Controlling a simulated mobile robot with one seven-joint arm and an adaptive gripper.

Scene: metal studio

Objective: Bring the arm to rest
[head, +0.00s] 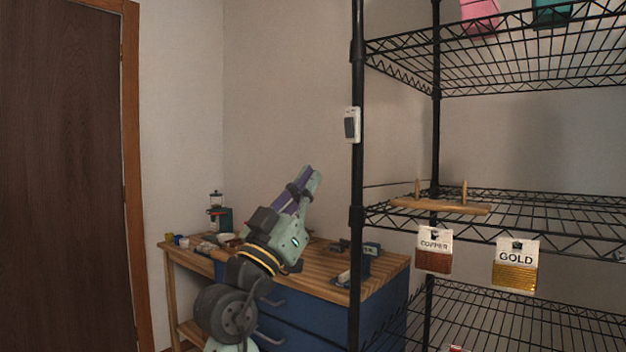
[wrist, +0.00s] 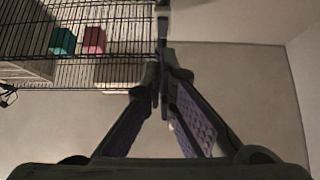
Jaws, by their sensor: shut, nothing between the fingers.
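My arm rises in front of the wooden-topped workbench in the head view, with my gripper (head: 304,188) pointing up and to the right, left of the shelf rack. In the wrist view, my gripper (wrist: 160,97) shows its two fingers meeting at the tips in a V, shut with nothing held. The fingertips stand out against bare wall, and nothing is seen touching them.
The black wire rack (head: 357,200) stands right of my arm, holding a wooden board with pegs (head: 440,206). COPPER (head: 434,252) and GOLD (head: 515,265) tags hang below it. The blue workbench (head: 310,318) holds small items. A brown door (head: 60,180) is at left.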

